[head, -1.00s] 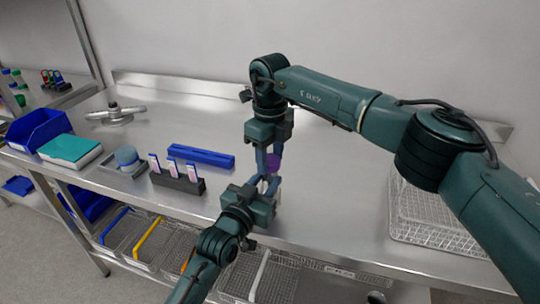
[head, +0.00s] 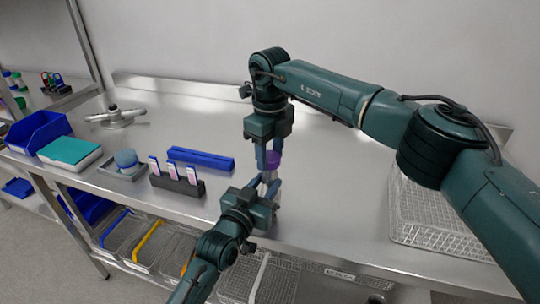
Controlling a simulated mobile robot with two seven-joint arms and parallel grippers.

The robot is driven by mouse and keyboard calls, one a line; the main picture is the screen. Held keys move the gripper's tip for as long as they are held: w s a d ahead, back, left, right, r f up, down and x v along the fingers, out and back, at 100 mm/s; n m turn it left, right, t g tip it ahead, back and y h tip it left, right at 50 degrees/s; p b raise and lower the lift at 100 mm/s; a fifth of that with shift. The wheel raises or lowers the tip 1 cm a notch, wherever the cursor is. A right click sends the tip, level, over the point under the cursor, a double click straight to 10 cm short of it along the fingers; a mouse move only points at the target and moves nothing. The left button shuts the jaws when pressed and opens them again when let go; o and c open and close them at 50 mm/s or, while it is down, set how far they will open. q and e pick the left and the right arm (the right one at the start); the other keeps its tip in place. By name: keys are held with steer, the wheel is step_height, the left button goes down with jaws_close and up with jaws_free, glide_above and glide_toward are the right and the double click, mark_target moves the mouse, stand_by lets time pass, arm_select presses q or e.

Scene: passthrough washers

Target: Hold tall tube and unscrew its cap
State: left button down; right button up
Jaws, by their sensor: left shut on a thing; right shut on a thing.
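The tall tube has a purple cap (head: 273,160) and stands roughly upright at the centre of the head view. Its body is mostly hidden between the fingers. My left gripper (head: 268,183), coming from below, is shut on the tube under the cap. My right gripper (head: 269,157), reaching down from above, is shut at the purple cap. The two sets of fingertips are very close together. Whether the cap is apart from the tube is too small to tell.
A blue rack (head: 201,158) and a dark holder with several labelled pieces (head: 177,185) stand left of the grippers. A wire basket (head: 430,225) is at the right. Pull-out baskets (head: 160,245) hang under the steel bench. Bare bench lies behind the rack.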

mark_target(270, 156)
steer(key=shift+r, duration=0.3)
steer(key=shift+r, duration=2.05)
arm_select(q)
steer(key=c, duration=0.9)
jaws_free()
steer(key=shift+c, duration=0.2)
